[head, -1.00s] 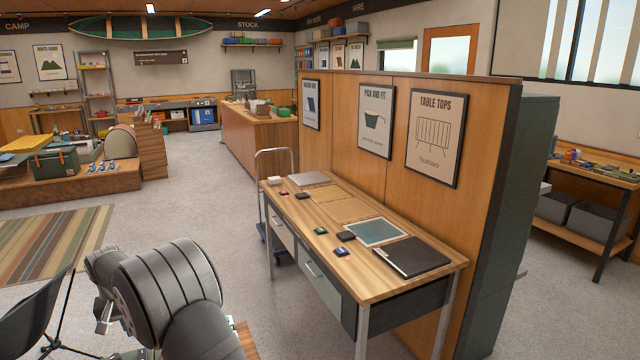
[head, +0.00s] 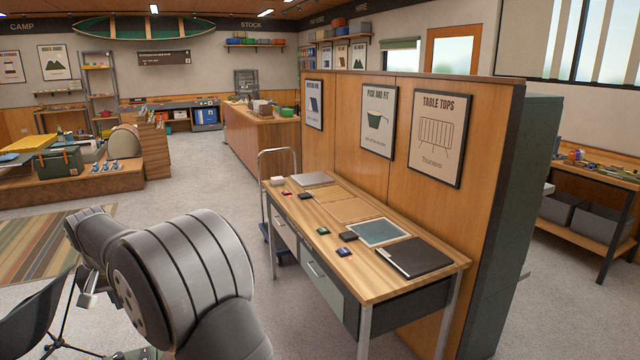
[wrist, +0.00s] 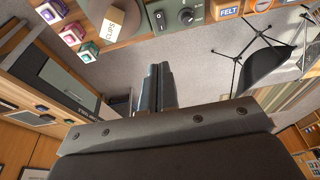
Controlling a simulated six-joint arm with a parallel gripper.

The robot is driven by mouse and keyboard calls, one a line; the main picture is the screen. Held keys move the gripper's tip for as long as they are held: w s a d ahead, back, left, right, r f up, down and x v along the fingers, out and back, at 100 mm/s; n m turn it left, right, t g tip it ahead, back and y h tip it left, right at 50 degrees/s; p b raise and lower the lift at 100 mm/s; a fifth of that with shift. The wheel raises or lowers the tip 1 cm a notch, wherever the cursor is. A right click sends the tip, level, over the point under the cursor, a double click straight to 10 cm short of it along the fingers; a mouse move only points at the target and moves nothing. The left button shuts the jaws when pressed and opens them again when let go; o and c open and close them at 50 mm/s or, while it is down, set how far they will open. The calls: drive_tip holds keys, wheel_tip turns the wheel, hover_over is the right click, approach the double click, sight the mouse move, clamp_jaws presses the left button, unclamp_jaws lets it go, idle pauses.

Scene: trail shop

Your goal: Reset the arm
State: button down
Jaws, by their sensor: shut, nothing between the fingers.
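My gripper (wrist: 157,88) shows in the wrist view with its two dark fingers close together and nothing between them. It is held in the air above the grey floor, apart from the furniture. In the head view my arm shows at the lower left, but the gripper's fingers cannot be made out there.
A wooden desk (head: 320,213) with a black folder (head: 415,257), a framed pad (head: 378,232) and small boxes stands right of my arm, against a wood partition (head: 345,140). A dark chair (head: 30,325) and striped rug (head: 45,245) are at left. In the wrist view, a "CLIPS" block (wrist: 112,22) sits near a switch panel.

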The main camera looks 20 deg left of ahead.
drive_tip(key=c, duration=0.8)
unclamp_jaws()
drive_tip(key=o, duration=0.8)
drive_tip(key=w+d, duration=0.2)
drive_tip(key=shift+w+d+r+g, duration=0.15)
drive_tip(key=shift+w+d+g, duration=0.1)
drive_tip(key=shift+d+g, duration=0.05)
drive_tip(key=shift+c, duration=0.2)
drive_tip(key=shift+o, duration=0.2)
drive_tip(key=w+d+r+g+y, duration=0.2)
drive_tip(key=w+d, duration=0.6)
drive_tip(key=d, duration=0.5)
drive_tip(key=shift+r+g, duration=0.3)
drive_tip(key=shift+r, duration=0.2)
drive_tip(key=w+x, duration=0.1)
drive_tip(key=x, duration=0.8)
drive_tip(key=shift+s+a+f, duration=0.25)
drive_tip(key=shift+s+f, duration=0.15)
drive_tip(key=shift+s, duration=0.05)
drive_tip(key=shift+r, duration=0.1)
drive_tip(key=v, duration=1)
drive_tip(key=shift+d, duration=0.2)
